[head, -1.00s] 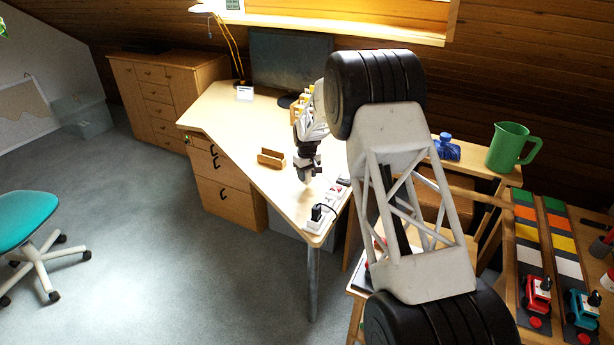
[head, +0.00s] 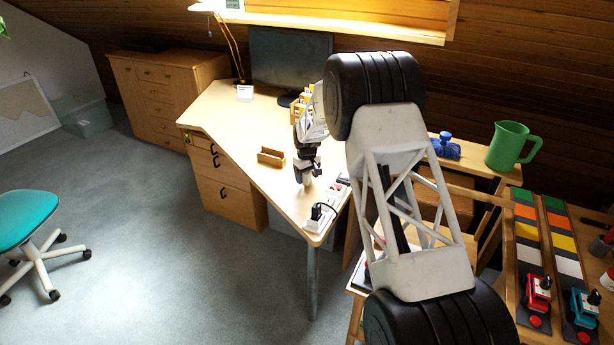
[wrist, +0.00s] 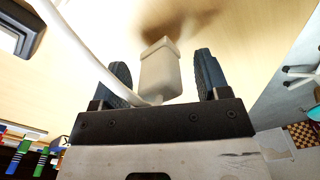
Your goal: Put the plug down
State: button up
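In the wrist view, a white plug (wrist: 160,72) lies between the two dark fingers of my gripper (wrist: 164,75), with a visible gap on each side. My gripper is open around it. The plug's white cable (wrist: 85,55) runs off to the upper left. A blurred brown shadow lies on the wood just beyond the plug; I cannot tell whether the plug touches the desk. In the head view, my gripper (head: 306,178) is low over the front part of the light wooden desk (head: 235,125). The plug is too small to make out there.
A white power strip (head: 319,222) with a black plug in it lies at the desk's near corner. A small wooden tray (head: 271,157) sits left of my gripper. A monitor (head: 290,62) stands at the back. The desk's left part is mostly clear.

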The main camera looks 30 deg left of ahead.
jog(key=shift+r, duration=0.15)
notch_tip(320, 180, up, 12)
jog(key=shift+r, duration=0.25)
dwell(0.7)
dwell(0.8)
